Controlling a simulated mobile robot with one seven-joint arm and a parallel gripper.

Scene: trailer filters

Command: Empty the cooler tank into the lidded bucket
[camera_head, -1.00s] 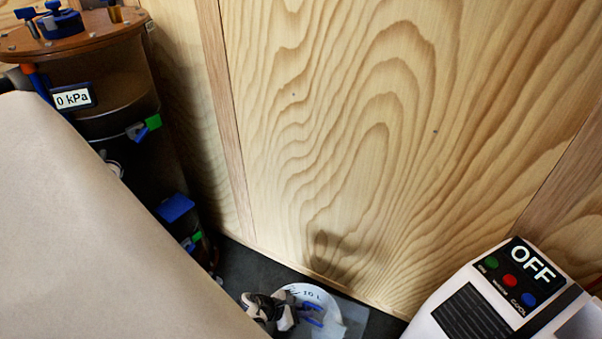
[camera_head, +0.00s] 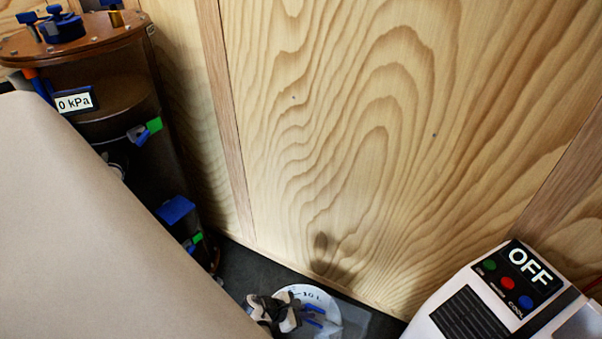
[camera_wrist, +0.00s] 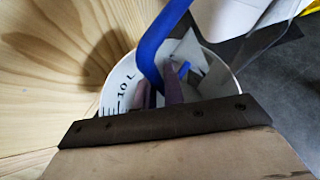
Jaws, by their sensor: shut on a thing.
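The white cooler (camera_head: 455,290) stands at the lower right of the head view, with a dark panel reading OFF (camera_head: 528,265). A round white bucket (camera_head: 326,298) with a 10 L scale is on the dark floor; in the wrist view its inner wall (camera_wrist: 125,82) shows, with the top open. My gripper (camera_head: 274,312) is over the bucket's left part. In the wrist view my gripper (camera_wrist: 162,88) is shut on a curved blue handle (camera_wrist: 150,45). A clear, see-through wall (camera_wrist: 262,42) shows right of the handle; whether they join is unclear. No liquid can be made out.
A dark cylindrical vessel (camera_head: 110,125) with a brown top and a 0 kPa display stands at the left. A wooden wall (camera_head: 330,130) closes off the back, close to the bucket. Dark floor (camera_head: 248,268) shows between vessel and bucket.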

